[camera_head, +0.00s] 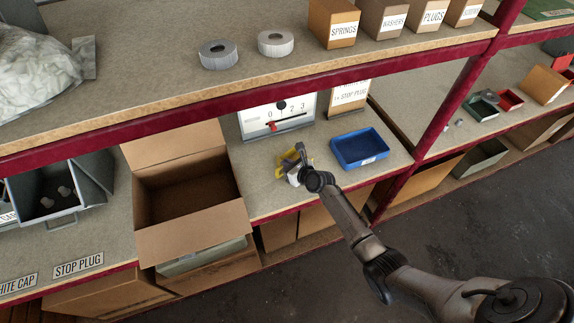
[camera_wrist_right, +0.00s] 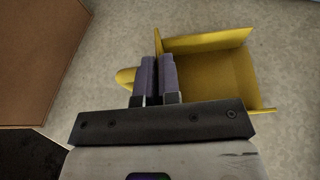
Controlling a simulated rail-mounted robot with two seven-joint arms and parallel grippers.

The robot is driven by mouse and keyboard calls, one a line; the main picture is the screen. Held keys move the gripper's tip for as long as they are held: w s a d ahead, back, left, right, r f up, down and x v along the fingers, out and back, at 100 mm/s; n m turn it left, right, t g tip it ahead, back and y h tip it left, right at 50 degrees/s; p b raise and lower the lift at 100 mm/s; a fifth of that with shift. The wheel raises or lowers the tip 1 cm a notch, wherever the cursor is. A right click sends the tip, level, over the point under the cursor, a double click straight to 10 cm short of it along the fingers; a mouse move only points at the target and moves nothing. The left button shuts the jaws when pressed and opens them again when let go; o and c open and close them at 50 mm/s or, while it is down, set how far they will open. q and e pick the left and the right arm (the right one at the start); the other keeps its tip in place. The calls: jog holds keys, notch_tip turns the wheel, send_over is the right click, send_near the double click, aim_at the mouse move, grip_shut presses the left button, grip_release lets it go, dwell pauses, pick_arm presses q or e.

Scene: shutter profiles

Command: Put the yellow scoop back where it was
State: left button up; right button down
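The yellow scoop (camera_head: 281,168) is over the lower shelf board, between the open cardboard box and the blue bin, in front of the white dial scale. My right gripper (camera_head: 301,158) is at it from above. In the right wrist view the scoop's square open tray (camera_wrist_right: 215,70) lies right of the fingers and its rounded handle end (camera_wrist_right: 125,77) shows to their left. The fingers (camera_wrist_right: 158,75) are close together, with the scoop's thin back wall between them. The tray looks empty. I cannot tell whether the scoop touches the board. My left gripper is not in view.
The open cardboard box (camera_head: 190,245) stands left, the blue bin (camera_head: 361,149) right, the scale (camera_head: 277,115) behind. The upper shelf's red edge (camera_head: 250,88) overhangs the back. A grey bin (camera_head: 62,190) with white pieces is far left. Bare board lies around the scoop.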

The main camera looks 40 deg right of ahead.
jog(key=c, duration=1.3)
grip_release()
jog(key=shift+f, duration=0.1)
jog(key=shift+c, duration=0.2)
jog(key=shift+r, duration=0.3)
jog(key=a+p+v, duration=0.1)
jog(key=p+v, duration=0.3)
jog(key=v, duration=0.6)
jog(key=s+a+n+g+y, duration=0.1)
jog(key=s+a+n+g, duration=0.2)
jog(key=s+a+n, duration=0.35)
jog(key=s+a+n+g, duration=0.2)
jog(key=s+a+n, duration=0.2)
jog(key=s+n, duration=0.6)
jog(key=s+a+r+n+g+h, duration=0.1)
jog(key=s+a+r+n+g, duration=0.1)
jog(key=s+n, duration=0.5)
jog(key=s+a+r+n+g+h, duration=0.1)
jog(key=s+a+n+g, duration=0.1)
jog(key=s+n, duration=0.5)
jog(key=n, duration=0.6)
jog(key=shift+a+r+g, duration=0.4)
